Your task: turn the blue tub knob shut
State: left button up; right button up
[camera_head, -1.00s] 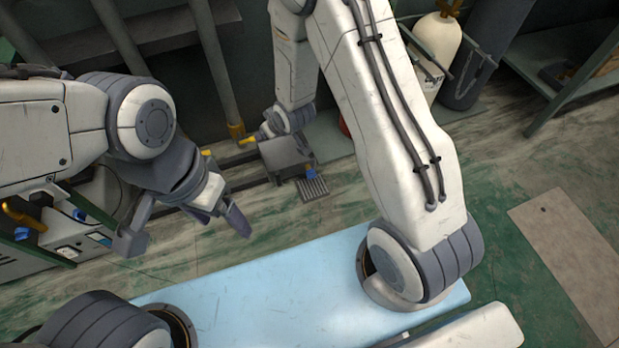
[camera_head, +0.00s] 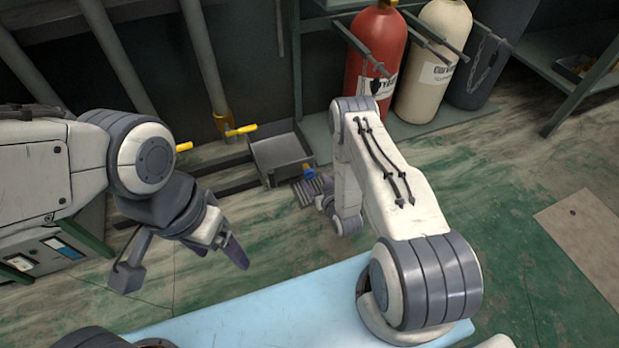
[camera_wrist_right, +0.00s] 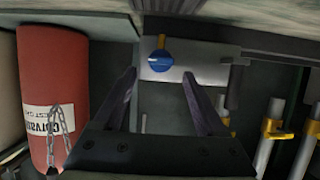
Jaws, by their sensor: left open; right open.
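The blue tub knob (camera_head: 309,170) is at the front right corner of the grey tub (camera_head: 283,152) on the floor. In the right wrist view the knob (camera_wrist_right: 161,61) lies ahead, between the lines of my two fingers, with a small orange part beside it. My right gripper (camera_wrist_right: 158,76) is open and empty, apart from the knob. In the head view it is mostly hidden by its own arm, just in front of the knob. My left gripper (camera_head: 180,262) is open and empty at the left, well away from the tub.
A red cylinder (camera_head: 375,60) and a cream cylinder (camera_head: 432,65) stand behind, right of the tub. Pipes with yellow valve handles (camera_head: 241,130) stand left of and behind it. A grate (camera_head: 308,190) lies before the tub.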

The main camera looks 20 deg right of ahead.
aim_at(310, 174)
jog(key=b+x, duration=0.3)
jog(key=x, duration=0.2)
jog(key=shift+w+f, duration=0.3)
jog(key=shift+w, duration=0.4)
jog(key=shift+c, duration=0.3)
grip_shut()
jog(key=shift+a, duration=0.1)
